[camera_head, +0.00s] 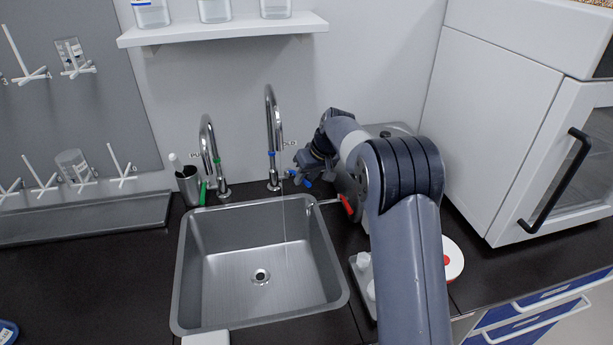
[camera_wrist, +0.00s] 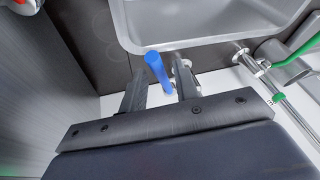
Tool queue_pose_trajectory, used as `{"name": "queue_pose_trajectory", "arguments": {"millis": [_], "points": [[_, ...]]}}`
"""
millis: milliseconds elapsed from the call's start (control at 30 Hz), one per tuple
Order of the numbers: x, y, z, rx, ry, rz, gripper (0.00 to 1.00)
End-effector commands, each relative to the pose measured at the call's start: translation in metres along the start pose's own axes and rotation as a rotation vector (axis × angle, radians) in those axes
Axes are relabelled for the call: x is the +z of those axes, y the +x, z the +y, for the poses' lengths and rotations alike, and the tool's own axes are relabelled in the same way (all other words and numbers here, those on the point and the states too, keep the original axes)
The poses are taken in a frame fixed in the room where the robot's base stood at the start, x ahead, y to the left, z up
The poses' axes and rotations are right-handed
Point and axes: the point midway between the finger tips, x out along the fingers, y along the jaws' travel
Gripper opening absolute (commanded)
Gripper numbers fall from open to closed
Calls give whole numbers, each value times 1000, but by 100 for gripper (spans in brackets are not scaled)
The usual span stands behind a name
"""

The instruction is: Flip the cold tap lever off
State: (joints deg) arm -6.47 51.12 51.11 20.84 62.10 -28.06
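The cold tap (camera_head: 271,125) is a chrome gooseneck with blue marks behind the sink. A thin stream of water (camera_head: 284,220) falls from it into the basin. Its blue lever (camera_wrist: 157,72) sticks out between the two fingers of my gripper (camera_wrist: 159,68) in the wrist view. The fingers are apart, with a visible gap on the lever's left side; contact on the right is unclear. In the head view my gripper (camera_head: 303,169) is beside the tap's right side, and its fingertips are hard to make out. A little blue shows just below it.
A steel sink (camera_head: 205,260) is below. A second tap (camera_head: 207,150) with green marks stands left, beside a grey cup (camera_head: 188,186). A red-ended handle (camera_head: 347,206) and a metal apparatus (camera_head: 390,130) are close on the right. A shelf (camera_head: 220,32) is above.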

Motion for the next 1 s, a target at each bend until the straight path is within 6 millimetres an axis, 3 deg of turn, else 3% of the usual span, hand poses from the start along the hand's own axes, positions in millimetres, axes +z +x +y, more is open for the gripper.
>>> {"name": "queue_pose_trajectory", "arguments": {"millis": [333, 767, 1000], "points": [[0, 0, 0, 0, 0, 0, 1], [0, 0, 0, 1, 1, 0, 0], [1, 2, -12, 41, 94, 20, 0]]}}
